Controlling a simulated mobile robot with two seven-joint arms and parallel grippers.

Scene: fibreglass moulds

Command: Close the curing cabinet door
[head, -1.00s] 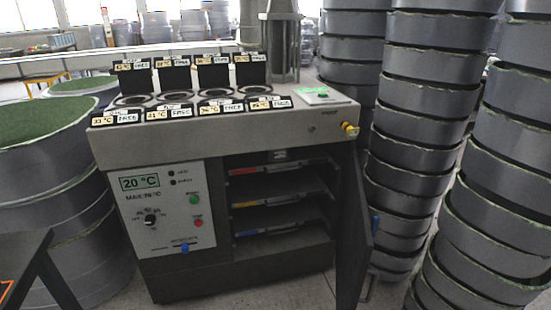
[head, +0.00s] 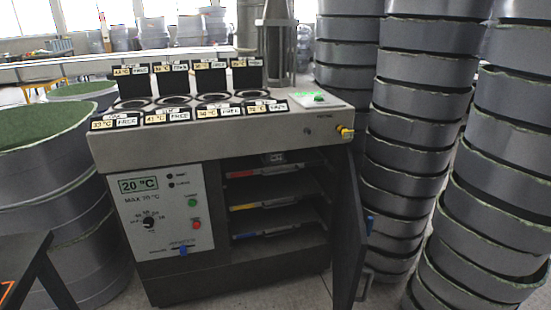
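The curing cabinet (head: 215,160) stands in the middle of the head view, with a control panel (head: 160,215) reading 20 °C on its left front. Its door (head: 347,235) is dark grey, hinged on the right side of the opening, and stands open, swung out toward me. Inside the opening are shelves with red, yellow and blue marked fronts (head: 262,173). Neither of my grippers is in view.
Tall stacks of grey ring moulds (head: 415,130) stand close to the right of the door. Large round moulds with green tops (head: 40,125) stand at the left. A dark table edge (head: 25,250) is at lower left. Some bare floor (head: 315,290) shows in front of the door.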

